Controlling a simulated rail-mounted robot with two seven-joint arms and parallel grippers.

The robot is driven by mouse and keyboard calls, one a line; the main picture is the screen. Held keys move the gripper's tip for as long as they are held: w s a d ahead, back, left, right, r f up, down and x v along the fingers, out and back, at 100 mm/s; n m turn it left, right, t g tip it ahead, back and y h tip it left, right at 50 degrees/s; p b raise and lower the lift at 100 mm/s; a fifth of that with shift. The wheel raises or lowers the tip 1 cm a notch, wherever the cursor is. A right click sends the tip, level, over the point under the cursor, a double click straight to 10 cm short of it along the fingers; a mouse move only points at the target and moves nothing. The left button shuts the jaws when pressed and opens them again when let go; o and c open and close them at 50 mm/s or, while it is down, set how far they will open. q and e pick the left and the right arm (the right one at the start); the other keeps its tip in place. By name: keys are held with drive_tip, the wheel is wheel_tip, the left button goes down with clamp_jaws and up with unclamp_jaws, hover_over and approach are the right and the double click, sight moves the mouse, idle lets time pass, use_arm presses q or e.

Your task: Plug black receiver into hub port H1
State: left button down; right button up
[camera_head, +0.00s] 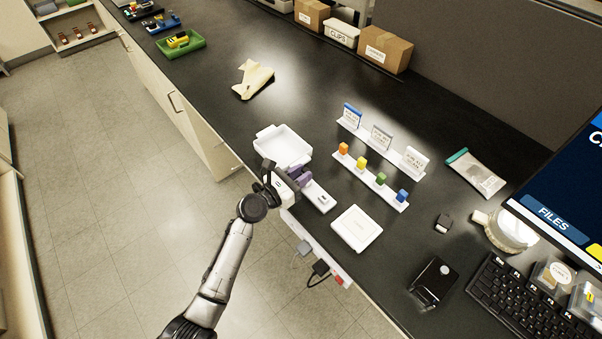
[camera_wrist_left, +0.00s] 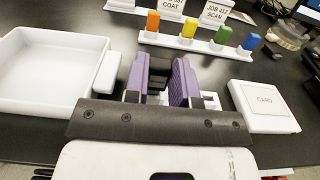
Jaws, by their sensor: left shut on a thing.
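My left gripper (camera_head: 299,177) has purple fingers and is over the inner end of the white hub (camera_head: 322,198), near the bench's front edge. In the left wrist view its fingers (camera_wrist_left: 160,80) are closed on a small black block, the black receiver (camera_wrist_left: 159,68). The fingers and wrist hide much of the hub, and only a bit of it (camera_wrist_left: 211,101) shows right of the fingers. I cannot tell whether the receiver touches a port, and the H1 label is not readable. My right gripper is not in view.
A white tray (camera_head: 293,145) stands left of the gripper, and a white card box (camera_head: 356,229) to its right. Behind are a rack (camera_head: 373,182) of coloured sticks and a row of job cards (camera_head: 381,137). A keyboard (camera_head: 515,304) and monitor (camera_head: 560,205) are at right.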

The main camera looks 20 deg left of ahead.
use_arm(q)
drive_tip(key=shift+f+b, duration=0.4)
drive_tip(key=shift+f, duration=0.25)
drive_tip(key=shift+f, duration=0.1)
drive_tip(key=c, duration=0.9)
unclamp_jaws()
drive_tip(key=shift+c, duration=0.2)
